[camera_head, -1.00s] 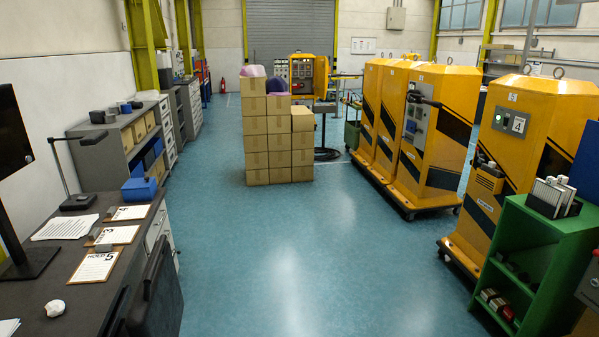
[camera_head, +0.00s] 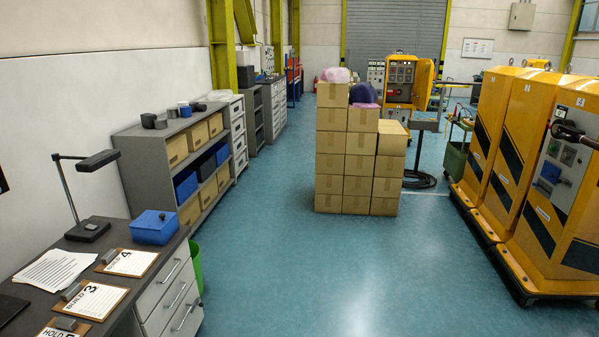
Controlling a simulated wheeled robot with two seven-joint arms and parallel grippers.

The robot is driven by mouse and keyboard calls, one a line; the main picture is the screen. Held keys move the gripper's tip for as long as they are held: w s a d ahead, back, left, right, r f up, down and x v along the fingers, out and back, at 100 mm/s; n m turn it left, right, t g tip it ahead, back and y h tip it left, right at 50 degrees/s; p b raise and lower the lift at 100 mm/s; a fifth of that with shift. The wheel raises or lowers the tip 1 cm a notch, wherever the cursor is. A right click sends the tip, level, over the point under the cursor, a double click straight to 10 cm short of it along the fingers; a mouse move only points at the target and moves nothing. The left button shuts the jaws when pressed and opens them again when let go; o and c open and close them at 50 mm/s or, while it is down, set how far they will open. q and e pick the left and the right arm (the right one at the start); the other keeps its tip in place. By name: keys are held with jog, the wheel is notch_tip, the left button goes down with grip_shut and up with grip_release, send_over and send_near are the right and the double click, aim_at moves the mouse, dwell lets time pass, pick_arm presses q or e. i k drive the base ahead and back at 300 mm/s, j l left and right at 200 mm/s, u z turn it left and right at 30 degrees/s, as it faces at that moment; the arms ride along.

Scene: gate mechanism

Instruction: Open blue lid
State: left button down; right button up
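A small blue box (camera_head: 154,229) sits near the far right corner of the dark desk at the lower left. Its top looks closed, though it is too small to tell the lid's edge clearly. Neither of my grippers is in view.
The desk (camera_head: 205,262) has drawers, a black lamp (camera_head: 88,228), papers (camera_head: 54,271) and clipboards (camera_head: 131,262). A shelf with bins (camera_head: 150,165) stands behind it. Stacked cartons (camera_head: 345,155) stand mid-floor, and yellow cabinets (camera_head: 550,200) line the right. The blue floor (camera_head: 330,270) between is clear.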

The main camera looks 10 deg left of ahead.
aim_at(151, 219)
jog(key=i+u, duration=0.2)
jog(key=i, duration=0.45)
jog(key=i+u, duration=0.2)
jog(key=i, duration=0.45)
jog(key=i+l+u, duration=0.15)
jog(key=i, duration=0.5)
jog(key=i+u, duration=0.75)
jog(key=u, duration=0.2)
jog(key=i+l+u, duration=0.3)
jog(key=u, duration=0.2)
jog(key=i+l+u, duration=0.1)
jog(key=i+u, duration=0.25)
jog(key=i+l+u, duration=0.15)
jog(key=u, duration=0.25)
jog(key=i+l+u, duration=0.2)
jog(key=u, duration=0.15)
jog(key=l, duration=0.1)
